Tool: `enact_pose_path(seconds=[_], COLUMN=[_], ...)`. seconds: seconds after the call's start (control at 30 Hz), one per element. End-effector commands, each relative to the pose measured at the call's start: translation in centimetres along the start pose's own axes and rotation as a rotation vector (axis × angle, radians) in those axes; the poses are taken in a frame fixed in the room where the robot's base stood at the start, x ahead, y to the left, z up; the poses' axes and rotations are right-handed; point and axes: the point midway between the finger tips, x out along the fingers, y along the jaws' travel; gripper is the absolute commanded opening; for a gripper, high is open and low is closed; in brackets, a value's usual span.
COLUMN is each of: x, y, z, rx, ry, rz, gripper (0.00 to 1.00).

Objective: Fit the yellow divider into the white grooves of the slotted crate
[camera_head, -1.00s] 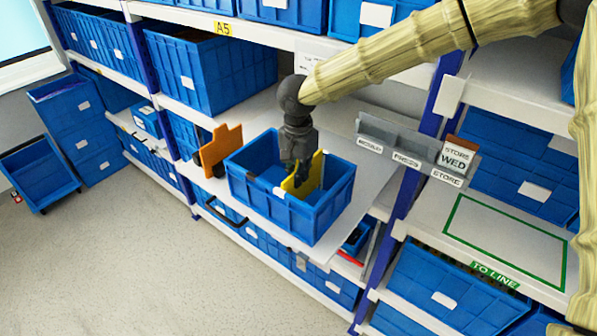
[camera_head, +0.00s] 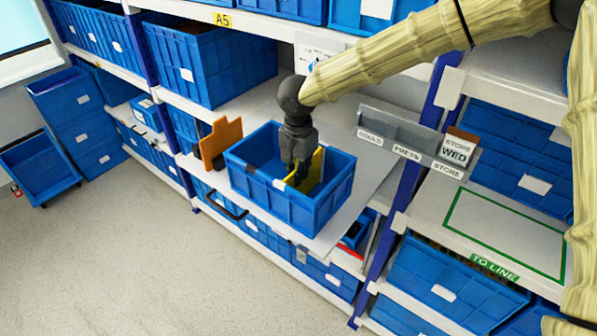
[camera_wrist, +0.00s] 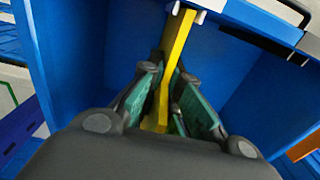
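The blue slotted crate (camera_head: 316,215) stands on the pulled-out white shelf board. The yellow divider (camera_head: 318,168) stands inside it, partly hidden by my gripper (camera_head: 297,172), which reaches down into the crate. In the wrist view my gripper (camera_wrist: 168,85) has its green-padded fingers on either side of the yellow divider (camera_wrist: 180,38), and they look closed on it. The divider's far edge lies between two white groove strips (camera_wrist: 201,16) on the crate wall. A white groove piece (camera_head: 279,184) also shows at the near wall. The divider's lower edge and its near edge are hidden.
An orange divider-shaped panel (camera_head: 222,143) stands just left of the crate. Blue bins fill the shelves around. A grey label rail (camera_head: 410,148) and a blue post (camera_head: 398,205) are to the right. A green-outlined shelf area (camera_head: 505,235) is empty.

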Motion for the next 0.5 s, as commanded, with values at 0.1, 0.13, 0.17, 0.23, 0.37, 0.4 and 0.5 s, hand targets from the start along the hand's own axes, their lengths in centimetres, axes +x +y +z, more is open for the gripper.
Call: enact_pose_path(seconds=[0.1, 0.13, 0.17, 0.23, 0.37, 0.4, 0.5], x=[-0.03, -0.03, -0.03, -0.03, -0.02, -0.01, -0.26], y=[-0.01, -0.01, -0.01, 0.0, 0.0, 0.0, -0.01], z=[-0.01, -0.01, -0.01, -0.01, -0.01, 0.0, -0.02], rx=[0.0, 0.0, 0.0, 0.0, 0.0, 0.0, 0.0], ry=[0.0, 0.0, 0.0, 0.0, 0.0, 0.0, 0.0], rz=[0.0, 0.0, 0.0, 0.0, 0.0, 0.0, 0.0], gripper=[0.25, 0.3, 0.3, 0.3, 0.3, 0.3, 0.3])
